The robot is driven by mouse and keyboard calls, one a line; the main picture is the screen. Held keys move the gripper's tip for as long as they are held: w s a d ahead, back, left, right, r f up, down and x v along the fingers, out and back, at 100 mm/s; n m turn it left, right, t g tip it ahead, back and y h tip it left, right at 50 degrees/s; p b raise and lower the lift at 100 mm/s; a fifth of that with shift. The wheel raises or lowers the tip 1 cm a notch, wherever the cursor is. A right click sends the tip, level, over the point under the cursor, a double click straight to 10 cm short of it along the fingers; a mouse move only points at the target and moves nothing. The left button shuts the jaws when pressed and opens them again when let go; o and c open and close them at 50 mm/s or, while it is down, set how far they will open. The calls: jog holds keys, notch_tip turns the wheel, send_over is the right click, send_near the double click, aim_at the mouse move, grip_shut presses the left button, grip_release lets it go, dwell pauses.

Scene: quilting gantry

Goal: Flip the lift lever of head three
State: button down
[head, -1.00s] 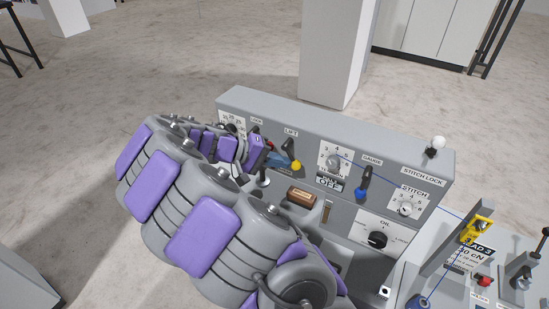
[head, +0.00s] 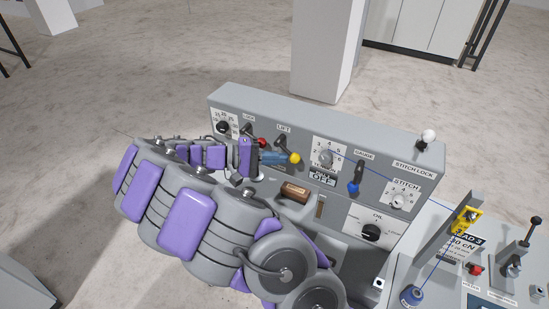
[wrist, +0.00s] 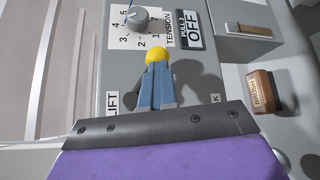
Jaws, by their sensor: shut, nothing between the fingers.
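The lift lever has a black pivot (head: 281,142) under the LIFT label and a yellow ball knob (head: 295,159), which hangs below and right of the pivot on the grey panel. My gripper (head: 284,159) has blue fingers, shut and empty, with their tips right beside the knob's left side. In the wrist view the yellow knob (wrist: 155,54) shows just beyond the fingertips (wrist: 156,68). A plate reading HEAD 3 (head: 465,246) sits at the right.
A red-tipped lever (head: 262,142) is left of the lift lever; the blue-tipped gauge lever (head: 354,186) is to its right. The tension dial (head: 325,158) lies between. A wooden brush (head: 294,192) rests below. A white-knobbed stitch lock (head: 428,137) tops the panel.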

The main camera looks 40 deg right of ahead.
jog(key=shift+f, duration=0.1)
jog(key=f+b+v, duration=0.1)
jog(key=f+v, duration=0.1)
jog(key=v, duration=1)
jog(key=shift+s+a+b, duration=0.15)
jog(key=shift+a+b, duration=0.1)
jog(key=shift+b, duration=0.05)
jog(key=shift+a, duration=0.45)
jog(key=shift+d, duration=0.1)
